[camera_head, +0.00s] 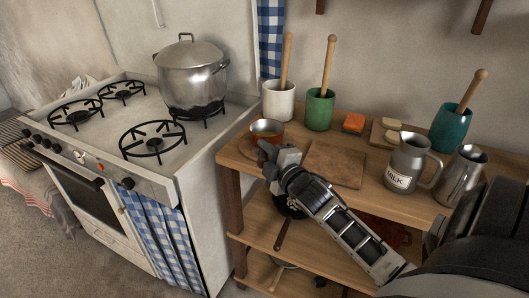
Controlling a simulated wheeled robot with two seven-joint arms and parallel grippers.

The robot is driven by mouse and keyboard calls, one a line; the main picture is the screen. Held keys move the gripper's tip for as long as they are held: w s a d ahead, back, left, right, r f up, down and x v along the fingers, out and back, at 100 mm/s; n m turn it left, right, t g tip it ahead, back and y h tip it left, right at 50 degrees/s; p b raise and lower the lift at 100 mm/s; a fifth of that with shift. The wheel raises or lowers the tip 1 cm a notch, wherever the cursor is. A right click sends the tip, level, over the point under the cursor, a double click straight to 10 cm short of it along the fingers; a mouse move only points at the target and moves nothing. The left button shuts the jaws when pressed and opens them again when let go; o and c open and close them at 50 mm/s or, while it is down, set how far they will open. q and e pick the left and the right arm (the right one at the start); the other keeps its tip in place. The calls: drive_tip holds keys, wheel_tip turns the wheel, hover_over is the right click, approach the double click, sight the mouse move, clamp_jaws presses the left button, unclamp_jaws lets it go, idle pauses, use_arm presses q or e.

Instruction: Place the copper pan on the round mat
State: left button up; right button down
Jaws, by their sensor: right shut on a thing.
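The copper pan (266,127) is at the left end of the wooden counter, near the stove, and looks upright. My right gripper (270,158) is at its near side, over the counter's left front edge. It is shut on the pan, apparently at the handle side, but the gripper covers the grip itself. I cannot tell whether the pan's base touches the counter. A square brown board (335,164) lies to the right of the pan. My left gripper is not in view.
A white crock (279,103) and a green crock (320,110) stand behind the pan. A milk jug (408,165), metal pitcher (461,176) and teal crock (450,128) are to the right. A large pot (191,78) stands on the stove (150,185).

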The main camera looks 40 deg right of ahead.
drive_tip(key=shift+f, duration=0.1)
drive_tip(key=c, duration=1.3)
unclamp_jaws()
drive_tip(key=shift+o, duration=0.2)
